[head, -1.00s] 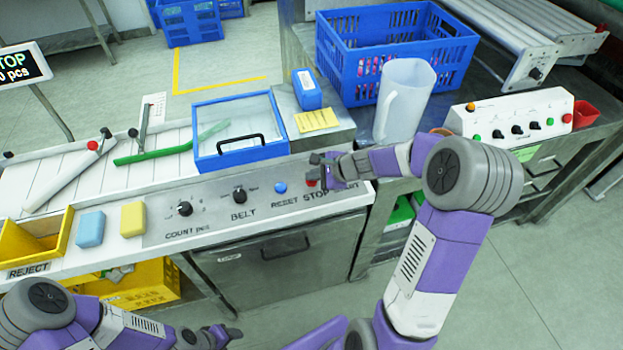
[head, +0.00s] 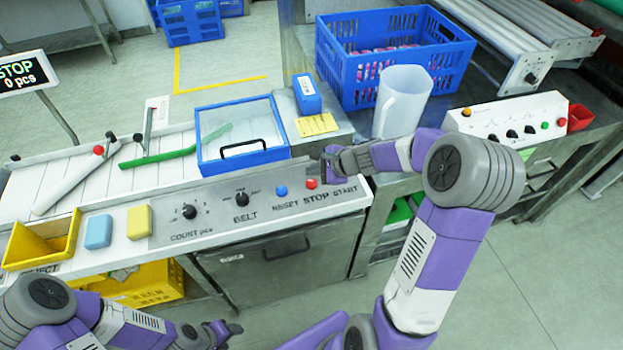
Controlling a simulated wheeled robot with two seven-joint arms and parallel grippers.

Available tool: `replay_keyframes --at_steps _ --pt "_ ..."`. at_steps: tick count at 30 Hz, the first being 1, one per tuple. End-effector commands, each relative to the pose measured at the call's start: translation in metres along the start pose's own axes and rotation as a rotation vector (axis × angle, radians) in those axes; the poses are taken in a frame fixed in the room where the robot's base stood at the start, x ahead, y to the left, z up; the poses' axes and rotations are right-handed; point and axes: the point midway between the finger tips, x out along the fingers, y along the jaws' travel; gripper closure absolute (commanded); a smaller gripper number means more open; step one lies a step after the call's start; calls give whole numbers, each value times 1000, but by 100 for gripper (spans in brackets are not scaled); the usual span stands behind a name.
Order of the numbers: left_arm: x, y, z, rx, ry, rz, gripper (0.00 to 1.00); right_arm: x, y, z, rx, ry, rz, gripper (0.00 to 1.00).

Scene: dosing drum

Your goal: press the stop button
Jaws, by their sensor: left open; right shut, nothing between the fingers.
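The red stop button (head: 311,183) sits on the grey control panel (head: 262,203), above the printed word STOP and right of the blue reset button (head: 281,190). It is in plain view. My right gripper (head: 330,163) is shut and empty, just above and right of the stop button, with a small gap in the picture. It covers the spot above the word START, so any start button there is hidden. My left gripper (head: 229,331) is open and empty, low in front of the machine. The display (head: 27,73) reads STOP and 0 pcs.
Behind the panel are a blue-framed clear lid (head: 240,140), a blue crate (head: 395,55) and a white jug (head: 402,100). A second control box (head: 510,120) stands to the right. A blue block (head: 98,232) and a yellow block (head: 139,221) lie left of the panel.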

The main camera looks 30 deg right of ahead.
Motion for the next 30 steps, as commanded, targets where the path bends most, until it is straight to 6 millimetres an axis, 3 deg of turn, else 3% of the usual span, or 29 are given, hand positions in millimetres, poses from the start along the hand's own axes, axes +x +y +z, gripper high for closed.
replay_keyframes --at_steps 7,30 --pt "-23 8 1 0 0 0 44 -19 -14 14 -1 0 -1 100" --pt "-22 8 1 0 0 0 44 -18 -13 14 0 -1 0 100"
